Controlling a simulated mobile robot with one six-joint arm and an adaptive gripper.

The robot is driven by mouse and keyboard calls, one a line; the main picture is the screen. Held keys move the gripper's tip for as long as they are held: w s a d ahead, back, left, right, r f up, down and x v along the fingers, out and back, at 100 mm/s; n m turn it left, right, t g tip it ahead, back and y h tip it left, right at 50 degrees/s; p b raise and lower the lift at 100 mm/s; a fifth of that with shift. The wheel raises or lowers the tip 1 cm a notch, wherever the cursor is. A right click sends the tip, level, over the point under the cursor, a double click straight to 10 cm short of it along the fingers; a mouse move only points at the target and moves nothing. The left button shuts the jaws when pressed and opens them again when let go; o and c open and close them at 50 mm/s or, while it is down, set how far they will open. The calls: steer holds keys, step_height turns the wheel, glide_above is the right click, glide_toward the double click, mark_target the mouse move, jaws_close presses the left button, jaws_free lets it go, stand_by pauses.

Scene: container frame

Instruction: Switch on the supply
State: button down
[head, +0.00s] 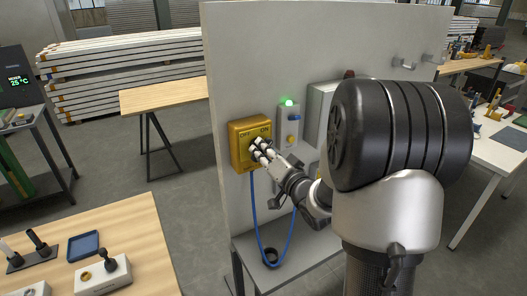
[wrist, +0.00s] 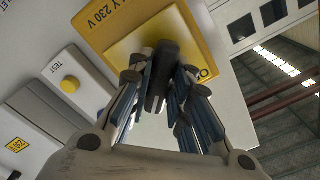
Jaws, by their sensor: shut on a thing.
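The yellow supply box (head: 240,150) is on the upright grey panel, with OFF at its upper left and ON at its upper right. It also fills the top of the wrist view (wrist: 120,25), with part of "230 V" readable. My gripper (head: 258,147) is at the box front. In the wrist view, my gripper's fingers (wrist: 162,88) are closed on the sides of a black switch handle (wrist: 163,65). The handle is mostly hidden in the head view, and I cannot tell there which label it points to. A green lamp (head: 289,102) glows right of the box.
A small grey unit (head: 283,133) with blue and yellow buttons is right of the box. A blue cable (head: 256,215) hangs from the box toward the shelf (head: 245,243) below. A wooden bench (head: 130,235) stands front left.

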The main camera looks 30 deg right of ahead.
steer(key=shift+w+r, duration=0.1)
steer(key=shift+r, duration=0.25)
steer(key=c, duration=1.7)
jaws_free()
steer(key=shift+o, duration=1.1)
steer(key=shift+w+f, duration=0.1)
steer(key=shift+f, duration=0.15)
steer(key=s, duration=0.7)
steer(key=shift+s+d, duration=0.15)
steer(key=shift+s, duration=0.1)
